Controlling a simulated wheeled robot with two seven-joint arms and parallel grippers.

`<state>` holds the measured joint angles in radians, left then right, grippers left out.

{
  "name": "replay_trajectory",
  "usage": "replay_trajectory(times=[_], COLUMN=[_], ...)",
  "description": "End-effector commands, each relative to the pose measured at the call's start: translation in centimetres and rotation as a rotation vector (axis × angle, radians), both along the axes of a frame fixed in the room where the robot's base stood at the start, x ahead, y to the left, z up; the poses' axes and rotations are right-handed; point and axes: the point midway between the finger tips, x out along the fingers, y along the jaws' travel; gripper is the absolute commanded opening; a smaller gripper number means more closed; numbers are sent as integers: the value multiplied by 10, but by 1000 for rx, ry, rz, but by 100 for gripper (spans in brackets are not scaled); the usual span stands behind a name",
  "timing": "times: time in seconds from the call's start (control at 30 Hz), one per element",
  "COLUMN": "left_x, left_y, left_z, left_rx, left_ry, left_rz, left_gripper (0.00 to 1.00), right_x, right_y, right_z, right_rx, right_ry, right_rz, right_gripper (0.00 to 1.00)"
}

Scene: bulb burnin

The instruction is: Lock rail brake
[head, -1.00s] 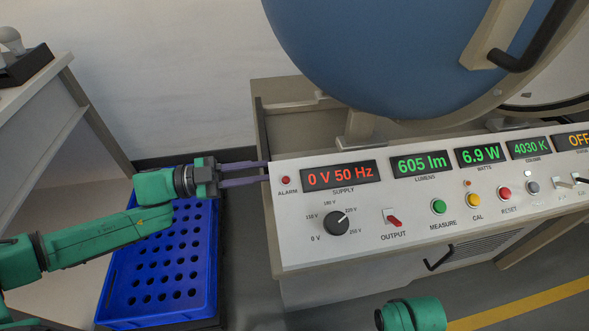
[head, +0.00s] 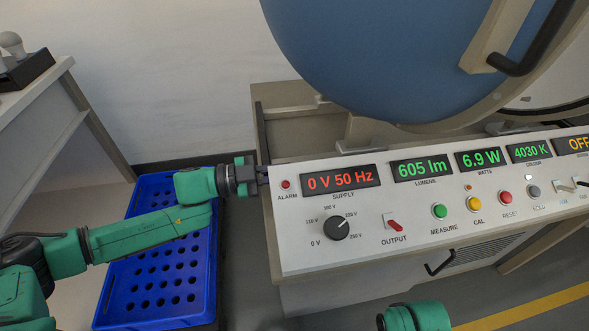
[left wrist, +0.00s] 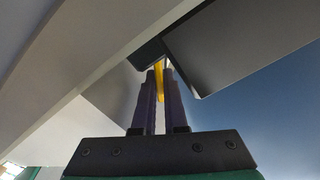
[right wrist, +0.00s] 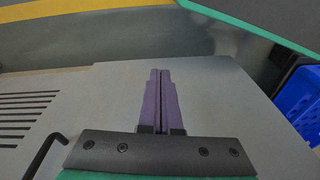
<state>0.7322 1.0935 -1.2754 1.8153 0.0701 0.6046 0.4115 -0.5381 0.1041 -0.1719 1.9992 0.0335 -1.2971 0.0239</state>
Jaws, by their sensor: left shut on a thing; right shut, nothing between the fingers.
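My left gripper (head: 262,178) reaches in past the left end of the control console (head: 300,259), and the console hides its fingertips in the head view. In the left wrist view, my left gripper (left wrist: 161,78) is shut on a thin yellow bar (left wrist: 160,84), possibly the rail brake lever. Dark and grey parts sit just beyond the bar. My right gripper (right wrist: 160,75) is shut and empty in the right wrist view, in front of a plain grey panel (right wrist: 215,85). No brake label is readable.
A blue perforated crate (head: 160,276) stands on the floor under my left arm. The large blue sphere (head: 385,60) stands behind the console. A black handle (head: 439,263) sticks out of the console front, left of a vent grille. A side table (head: 65,95) is at the left.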

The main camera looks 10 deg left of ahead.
Motion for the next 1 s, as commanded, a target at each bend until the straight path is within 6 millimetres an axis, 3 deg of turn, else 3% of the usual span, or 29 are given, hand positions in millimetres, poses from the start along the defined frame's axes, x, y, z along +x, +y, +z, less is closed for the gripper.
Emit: replay_trajectory(times=[0.27, 0.5, 0.73, 1.0], left_x=[3, 9, 14, 16], left_y=[1, 3, 5, 5], left_z=[7, 10, 8, 4], left_rx=[-37, -86, -137, -151], left_ry=[114, 266, 425, 466], left_rz=[-1, 1, 0, 0], left_gripper=[0, 0, 0, 0], right_x=[-20, -57, -96, -105], right_y=[-13, -28, -37, -39], right_z=[-54, -97, -119, -126], right_rx=[-28, -47, -56, -56], right_ry=[28, 40, 43, 41], right_rz=[-15, -11, 9, 14], right_gripper=[0, 0, 0, 0])
